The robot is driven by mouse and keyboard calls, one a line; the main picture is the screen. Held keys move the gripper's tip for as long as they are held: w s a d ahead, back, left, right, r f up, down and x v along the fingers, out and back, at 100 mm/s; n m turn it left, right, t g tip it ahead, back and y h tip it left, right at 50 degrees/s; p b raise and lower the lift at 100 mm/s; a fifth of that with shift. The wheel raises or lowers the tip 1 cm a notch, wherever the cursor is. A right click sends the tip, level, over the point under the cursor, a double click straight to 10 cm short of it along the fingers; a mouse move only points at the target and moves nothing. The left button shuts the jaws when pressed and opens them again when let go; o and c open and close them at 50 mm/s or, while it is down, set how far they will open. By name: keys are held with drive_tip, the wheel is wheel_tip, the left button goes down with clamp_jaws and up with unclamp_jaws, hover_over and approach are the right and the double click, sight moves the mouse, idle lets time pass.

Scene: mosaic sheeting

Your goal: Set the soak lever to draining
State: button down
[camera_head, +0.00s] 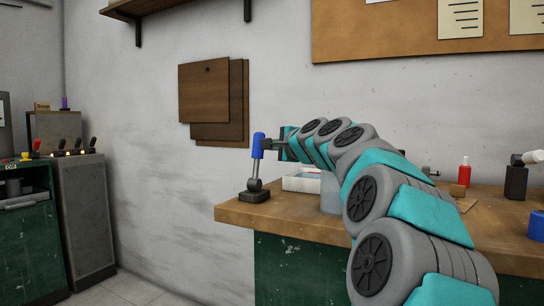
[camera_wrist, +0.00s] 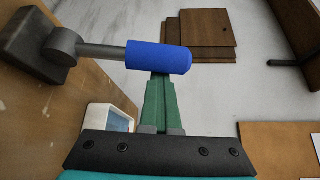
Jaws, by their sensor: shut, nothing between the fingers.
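The soak lever has a blue grip (camera_head: 258,147) on a grey rod above a dark base (camera_head: 254,196) at the left end of the workbench. It stands nearly upright, with a slight tilt. In the wrist view its blue grip (camera_wrist: 158,58) lies across the picture, with the rod, pivot and dark base (camera_wrist: 33,45) to the left. My gripper (camera_head: 269,144) is shut and empty, its tips just right of the blue grip. In the wrist view the green fingers (camera_wrist: 160,82) are together and end at the grip's edge; I cannot tell whether they touch. No draining mark is legible.
The wooden workbench (camera_head: 236,214) carries a white tray (camera_head: 298,183) right of the lever, partly behind my arm. A red bottle (camera_head: 464,173) and a black item (camera_head: 516,182) stand farther right. Brown boards (camera_head: 205,92) hang on the wall. The space left of the lever is clear.

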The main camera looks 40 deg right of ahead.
sight(256, 147)
drive_tip(key=a+n+b, duration=0.1)
drive_tip(key=b, duration=0.1)
drive_tip(key=s+a+n+t+b, duration=0.1)
drive_tip(key=b, duration=0.2)
drive_tip(key=a+n+t+b, duration=0.1)
drive_tip(key=a+b, duration=0.1)
drive_tip(key=b, duration=0.1)
drive_tip(key=shift+s+f+n, duration=0.25)
drive_tip(key=shift+f+n, duration=0.05)
drive_tip(key=shift+f, duration=0.05)
drive_tip(key=shift+s+a+r+n+t+b, duration=0.1)
drive_tip(key=shift+s+a+n+t+b, duration=0.25)
drive_tip(key=shift+a+b, duration=0.2)
drive_tip(key=shift+s+a+r+n+t+b, duration=0.1)
drive_tip(key=shift+s+a+n+t+b, duration=0.15)
drive_tip(key=shift+a+n+b, duration=0.25)
drive_tip(key=shift+a, duration=0.2)
drive_tip(key=shift+f, duration=0.1)
